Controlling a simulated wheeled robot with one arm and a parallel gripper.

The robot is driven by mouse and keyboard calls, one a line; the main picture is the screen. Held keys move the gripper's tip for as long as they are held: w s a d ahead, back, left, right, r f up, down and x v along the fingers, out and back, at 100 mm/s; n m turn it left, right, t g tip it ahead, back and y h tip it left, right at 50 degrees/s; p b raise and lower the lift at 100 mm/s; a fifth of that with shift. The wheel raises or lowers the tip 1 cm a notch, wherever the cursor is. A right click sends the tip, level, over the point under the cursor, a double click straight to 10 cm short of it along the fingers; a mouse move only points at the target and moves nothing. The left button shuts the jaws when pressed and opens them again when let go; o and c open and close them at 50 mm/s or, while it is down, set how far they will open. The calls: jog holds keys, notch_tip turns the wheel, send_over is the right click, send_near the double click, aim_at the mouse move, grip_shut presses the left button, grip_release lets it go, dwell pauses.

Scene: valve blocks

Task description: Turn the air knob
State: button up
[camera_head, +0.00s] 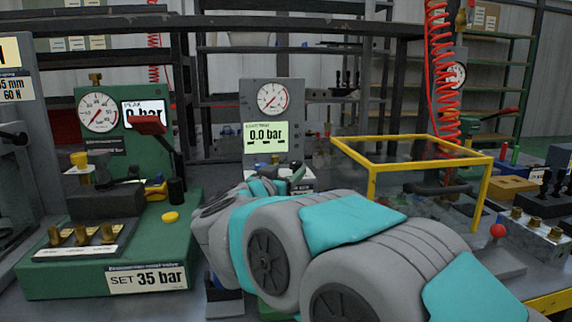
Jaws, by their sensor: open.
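A grey test panel (259,98) stands in the middle, with a round gauge (272,97) and a green display (267,135) reading 0.0 bar. No air knob can be picked out for certain; the lower front of this panel is hidden behind my grey and teal arm. The far end of my arm, with my gripper (295,176), is small and partly covered by my own links, close in front of the panel's base. The gripper is open; I cannot tell whether it touches anything.
A green valve block (108,286) marked SET 35 bar stands left, with a gauge (98,112) and a red-tipped lever (147,125). A yellow frame (372,183) with clear sides, a red coiled hose (437,70) and a red-ball lever (497,231) are right.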

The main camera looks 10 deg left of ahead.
aim_at(293, 166)
jog(key=x, duration=0.6)
jog(key=shift+w, duration=0.2)
grip_shut()
dwell(0.4)
